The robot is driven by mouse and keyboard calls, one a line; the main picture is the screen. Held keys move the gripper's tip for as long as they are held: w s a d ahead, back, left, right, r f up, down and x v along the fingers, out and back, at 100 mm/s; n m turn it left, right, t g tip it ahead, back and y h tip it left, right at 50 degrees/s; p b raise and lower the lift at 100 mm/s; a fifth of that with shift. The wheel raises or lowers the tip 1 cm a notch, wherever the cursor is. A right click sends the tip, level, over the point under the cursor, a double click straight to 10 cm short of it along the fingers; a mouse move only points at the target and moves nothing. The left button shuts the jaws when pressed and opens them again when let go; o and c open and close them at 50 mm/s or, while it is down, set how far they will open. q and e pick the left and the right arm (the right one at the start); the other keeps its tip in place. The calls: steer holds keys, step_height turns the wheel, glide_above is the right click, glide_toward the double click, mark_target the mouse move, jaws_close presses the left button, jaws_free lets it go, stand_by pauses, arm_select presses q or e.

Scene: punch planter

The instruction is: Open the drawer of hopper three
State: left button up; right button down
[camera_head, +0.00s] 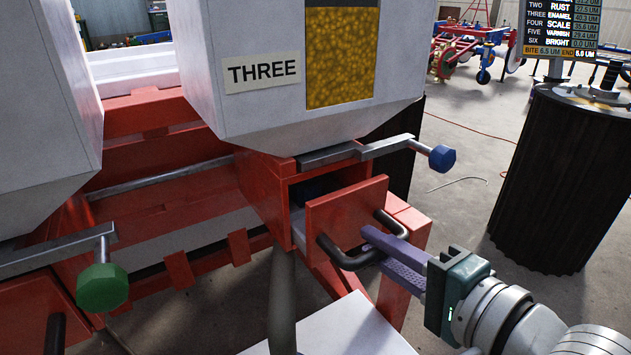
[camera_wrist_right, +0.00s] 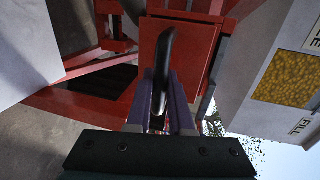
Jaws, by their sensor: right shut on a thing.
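Hopper three (camera_head: 262,110) is a white bin with a "THREE" label and a window of yellow grains. Below it, a red drawer (camera_head: 343,214) stands partly out of its red housing, with a dark gap behind its front. A black bar handle (camera_head: 345,262) is on the drawer front. My right gripper (camera_head: 376,250) is shut on this handle, its purple fingers around the bar. In the right wrist view the handle (camera_wrist_right: 165,62) runs between the fingers against the red drawer front (camera_wrist_right: 190,50). My left gripper is not in view.
A lever with a blue knob (camera_head: 442,158) sticks out just above the drawer. A lever with a green knob (camera_head: 102,287) is on the neighbouring hopper at the left. A black ribbed drum (camera_head: 560,180) stands at the right. A white surface (camera_head: 335,328) lies below the drawer.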

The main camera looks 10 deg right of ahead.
steer(key=f+p+v, duration=0.3)
steer(key=p+v, duration=0.1)
steer(key=v, duration=0.9)
steer(key=shift+s+d+r, duration=0.2)
steer(key=shift+s, duration=0.45)
steer(key=c, duration=0.8)
jaws_free()
steer(key=shift+s, duration=0.1)
steer(key=p+v, duration=0.1)
steer(key=v, duration=0.8)
steer(key=shift+s+p, duration=0.35)
steer(key=shift+p, duration=0.05)
steer(key=shift+d, duration=0.1)
